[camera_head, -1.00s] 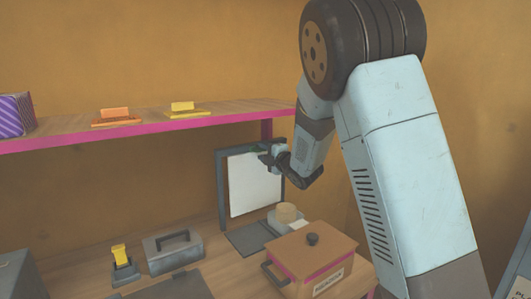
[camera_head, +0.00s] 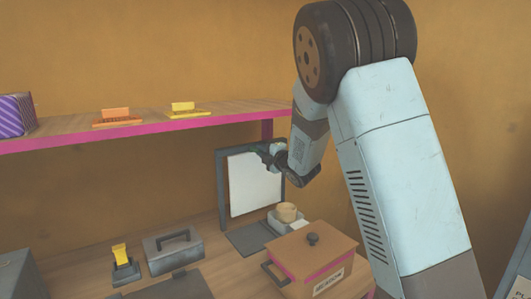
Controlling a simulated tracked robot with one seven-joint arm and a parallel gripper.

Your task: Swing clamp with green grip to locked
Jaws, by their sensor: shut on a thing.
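The press (camera_head: 221,190) stands at the back of the bench with its dark grey frame upright and a white plate (camera_head: 244,186) in it. My gripper (camera_head: 267,153) is at the frame's upper right edge, in front of the plate. The clamp's angle cannot be made out at this size.
An orange-brown lidded box (camera_head: 312,257) stands in front of the press. A round tan thing (camera_head: 287,212) sits beside the press's dark base (camera_head: 248,238). A grey handled box (camera_head: 173,250) and yellow-topped holder (camera_head: 122,260) stand left. A pink-edged shelf (camera_head: 150,124) runs above.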

